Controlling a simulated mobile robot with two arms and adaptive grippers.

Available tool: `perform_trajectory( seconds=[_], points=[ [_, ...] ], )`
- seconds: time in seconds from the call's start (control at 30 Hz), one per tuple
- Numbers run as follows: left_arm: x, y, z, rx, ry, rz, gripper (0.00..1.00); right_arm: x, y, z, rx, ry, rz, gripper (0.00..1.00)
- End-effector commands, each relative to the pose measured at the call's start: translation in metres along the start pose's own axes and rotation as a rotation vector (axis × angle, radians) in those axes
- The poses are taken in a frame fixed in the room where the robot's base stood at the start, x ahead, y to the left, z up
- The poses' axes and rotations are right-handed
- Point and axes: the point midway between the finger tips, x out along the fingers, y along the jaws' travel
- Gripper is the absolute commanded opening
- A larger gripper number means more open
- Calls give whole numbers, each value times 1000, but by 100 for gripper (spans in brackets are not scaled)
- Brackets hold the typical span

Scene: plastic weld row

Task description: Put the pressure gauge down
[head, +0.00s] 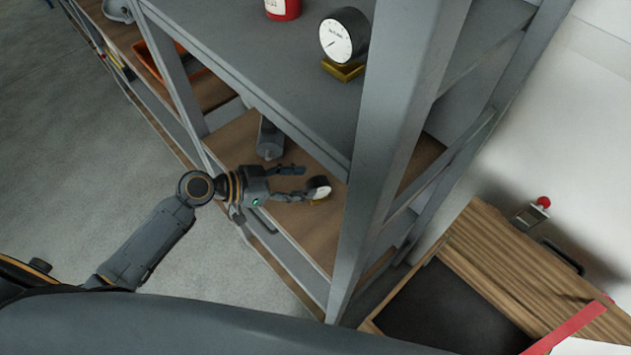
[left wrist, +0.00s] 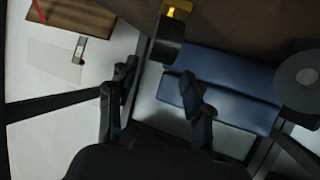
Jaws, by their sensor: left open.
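A small pressure gauge (head: 320,188) with a white dial and dark case is at the wooden lower shelf of the rack. My left gripper (head: 303,183) reaches in from the left, and its open fingers point at the gauge. In the left wrist view the gauge (left wrist: 167,45) shows as a dark case with a yellow fitting, just beyond the spread fingertips of my left gripper (left wrist: 158,74). I cannot tell whether a finger touches it. A larger gauge (head: 343,36) on a yellow base stands on the grey upper shelf. My right gripper is not in view.
A grey cylindrical part (head: 270,138) lies on the lower shelf (head: 236,140) behind my gripper. A grey rack post (head: 395,130) stands close right of the small gauge. The upper shelf (head: 255,55) overhangs, with a red can (head: 283,8). A wooden cabinet (head: 510,265) is at right.

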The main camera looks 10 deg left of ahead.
Motion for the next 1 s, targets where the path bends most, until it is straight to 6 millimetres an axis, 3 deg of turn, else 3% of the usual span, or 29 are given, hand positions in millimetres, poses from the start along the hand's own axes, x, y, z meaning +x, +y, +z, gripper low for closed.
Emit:
perform_trajectory(
  seconds=[0.2,0.4,1.0],
  points=[
    [-44,2,4,3,-4,4,50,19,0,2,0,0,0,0],
    [-67,1,1,2,-1,2,50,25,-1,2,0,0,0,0],
    [-70,1,0,1,0,3,50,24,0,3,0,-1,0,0]
  ],
)
